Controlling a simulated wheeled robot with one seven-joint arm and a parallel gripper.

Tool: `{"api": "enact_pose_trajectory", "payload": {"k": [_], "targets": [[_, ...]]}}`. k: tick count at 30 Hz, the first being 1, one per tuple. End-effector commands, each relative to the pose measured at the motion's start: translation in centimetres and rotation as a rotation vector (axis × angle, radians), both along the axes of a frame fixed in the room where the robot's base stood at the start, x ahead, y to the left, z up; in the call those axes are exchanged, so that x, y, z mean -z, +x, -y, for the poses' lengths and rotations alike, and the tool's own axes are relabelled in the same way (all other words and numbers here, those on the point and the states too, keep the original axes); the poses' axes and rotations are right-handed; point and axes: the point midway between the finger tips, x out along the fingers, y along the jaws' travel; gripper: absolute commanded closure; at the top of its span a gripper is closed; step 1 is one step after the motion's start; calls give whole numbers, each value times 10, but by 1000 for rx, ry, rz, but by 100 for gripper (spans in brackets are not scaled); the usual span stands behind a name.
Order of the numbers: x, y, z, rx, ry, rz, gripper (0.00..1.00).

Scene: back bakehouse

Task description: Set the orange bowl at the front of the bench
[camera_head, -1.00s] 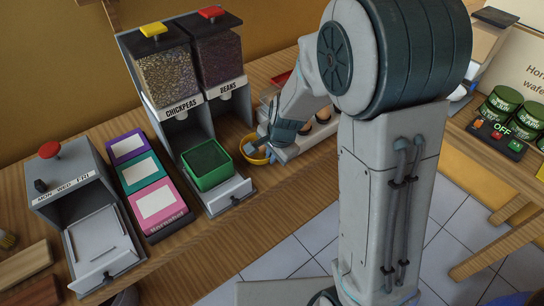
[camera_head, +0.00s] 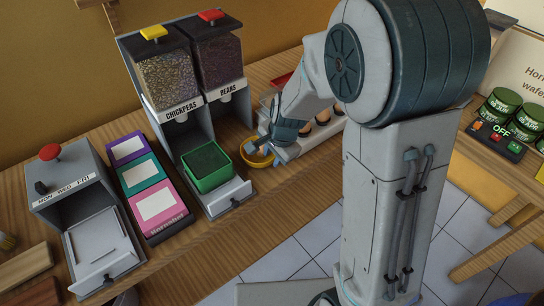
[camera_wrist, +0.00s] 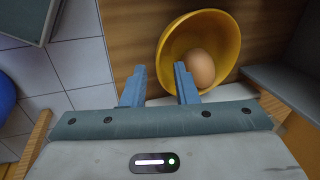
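The orange bowl (camera_head: 258,163) is a yellow-orange bowl on the wooden bench, right of the dispenser drawer. It also shows in the wrist view (camera_wrist: 182,40), with a brown egg (camera_wrist: 201,69) inside. My gripper (camera_head: 267,147) is at the bowl and partly hides it in the head view. In the wrist view my gripper (camera_wrist: 160,75) has its two blue fingers apart. One finger is outside the near rim and the other overlaps the inside of the bowl.
A green bin (camera_head: 209,168) sits under the chickpeas and beans dispenser (camera_head: 168,75), left of the bowl. A grey tray with eggs (camera_head: 308,140) is close on its right. Coloured cards (camera_head: 154,188) and a grey box (camera_head: 80,205) stand farther left.

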Motion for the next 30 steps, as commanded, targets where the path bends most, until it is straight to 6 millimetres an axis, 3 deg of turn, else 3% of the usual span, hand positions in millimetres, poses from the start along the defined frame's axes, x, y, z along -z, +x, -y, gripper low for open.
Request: {"api": "enact_pose_trajectory", "payload": {"k": [9, 20, 26, 30], "targets": [[-64, -16, 9, -2, 2, 5, 73], [-99, -29, 18, -18, -4, 5, 73], [-121, -66, 50, -227, -81, 39, 73], [-135, -110, 78, -458, -182, 62, 73]]}}
